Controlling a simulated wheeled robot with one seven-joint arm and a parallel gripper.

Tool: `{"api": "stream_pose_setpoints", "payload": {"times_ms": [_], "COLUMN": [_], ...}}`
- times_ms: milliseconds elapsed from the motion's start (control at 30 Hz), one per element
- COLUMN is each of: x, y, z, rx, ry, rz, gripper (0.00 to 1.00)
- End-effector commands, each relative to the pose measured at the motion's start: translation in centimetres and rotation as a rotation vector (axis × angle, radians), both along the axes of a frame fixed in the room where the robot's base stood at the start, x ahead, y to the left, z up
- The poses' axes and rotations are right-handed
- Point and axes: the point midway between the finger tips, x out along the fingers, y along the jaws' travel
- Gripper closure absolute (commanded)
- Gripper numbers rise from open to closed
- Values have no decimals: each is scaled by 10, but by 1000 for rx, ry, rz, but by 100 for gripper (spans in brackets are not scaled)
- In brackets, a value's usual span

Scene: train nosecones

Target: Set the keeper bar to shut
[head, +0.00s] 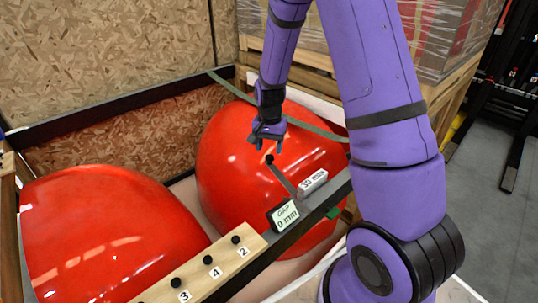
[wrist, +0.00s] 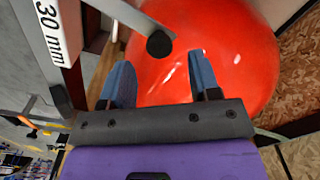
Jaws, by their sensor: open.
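The keeper bar (head: 283,178) is a thin grey bar with a black knob (head: 269,158) at its far end. It slants from the dark rail up and left over the right red nosecone (head: 225,145). In the wrist view the bar (wrist: 112,14) comes in from the top left, and its black knob (wrist: 159,43) shows between my fingers. My gripper (head: 267,144) is open, just above and close to the knob. The fingers (wrist: 160,62) stand on either side of the knob in the picture; I cannot tell whether they touch it.
A "30 mm" block (head: 312,183) and a "GAP 0 mm" sign (head: 283,216) sit along the dark rail (head: 325,200). A wooden strip (head: 222,268) with black knobs and numbers is in front. A left red nosecone (head: 105,235) and a green strap (head: 312,128) lie nearby.

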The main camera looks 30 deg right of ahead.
Motion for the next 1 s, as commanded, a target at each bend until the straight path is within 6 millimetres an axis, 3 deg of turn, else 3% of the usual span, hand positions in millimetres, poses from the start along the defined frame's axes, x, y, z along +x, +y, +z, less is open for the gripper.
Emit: {"api": "stream_pose_setpoints", "payload": {"times_ms": [100,300,633,900,1000], "x": [-1,0,0,0,0], "y": [0,0,0,0,0], "z": [-18,-34,-37,-37,-37], "rx": [0,0,0,0,-1], "ry": [3,0,0,0,-1], "rz": [0,0,0,0,0], "gripper": [43,43,43,100,100]}}
